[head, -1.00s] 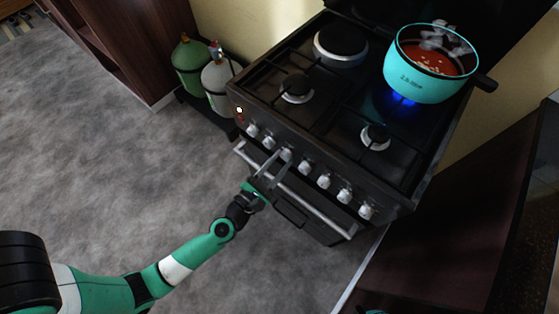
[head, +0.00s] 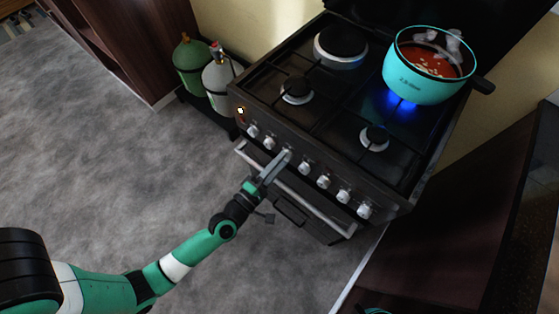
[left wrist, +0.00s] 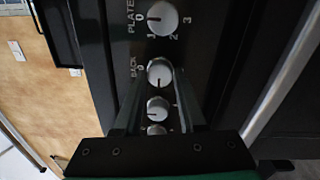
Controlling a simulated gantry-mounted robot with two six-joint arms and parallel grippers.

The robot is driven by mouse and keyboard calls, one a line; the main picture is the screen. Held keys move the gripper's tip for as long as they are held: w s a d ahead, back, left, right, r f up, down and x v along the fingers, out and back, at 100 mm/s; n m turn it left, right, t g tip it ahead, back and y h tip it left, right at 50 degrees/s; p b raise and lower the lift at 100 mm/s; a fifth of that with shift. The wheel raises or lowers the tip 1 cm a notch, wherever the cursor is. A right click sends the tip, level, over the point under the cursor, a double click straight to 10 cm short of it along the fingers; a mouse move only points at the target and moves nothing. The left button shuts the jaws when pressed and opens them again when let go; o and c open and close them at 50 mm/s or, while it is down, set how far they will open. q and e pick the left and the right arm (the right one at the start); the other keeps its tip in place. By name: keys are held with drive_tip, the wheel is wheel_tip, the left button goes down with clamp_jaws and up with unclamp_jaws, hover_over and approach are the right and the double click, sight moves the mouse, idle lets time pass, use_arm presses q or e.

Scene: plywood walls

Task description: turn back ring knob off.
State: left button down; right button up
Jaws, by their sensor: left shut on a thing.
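My left gripper (head: 277,166) is at the third knob from the left on the stove's front panel. In the left wrist view, its two fingers (left wrist: 159,84) stand on either side of a silver knob (left wrist: 160,71) marked BACK and are shut on it. The 0 mark is left of this knob; its dark pointer line seems to point down, away from 0. Blue flame (head: 402,104) burns under the teal pot (head: 424,86) at the back of the stove. My right gripper is not in view.
The PLATE knob (left wrist: 162,18) is just above in the left wrist view. More knobs (head: 323,181) continue to the right, and the oven handle (head: 318,211) runs below. Gas bottles (head: 192,68) stand left of the stove. The front burner (head: 374,136) shows no flame.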

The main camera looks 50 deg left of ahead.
use_arm(q)
drive_tip(key=shift+r+m+h+p, duration=0.1)
drive_tip(key=shift+m+h+p, duration=0.3)
drive_tip(key=shift+m+p, duration=5.35)
drive_tip(key=m+b, duration=0.6)
drive_tip(key=shift+m, duration=0.25)
drive_tip(key=shift+c, duration=2.4)
unclamp_jaws()
drive_tip(key=shift+s, duration=0.1)
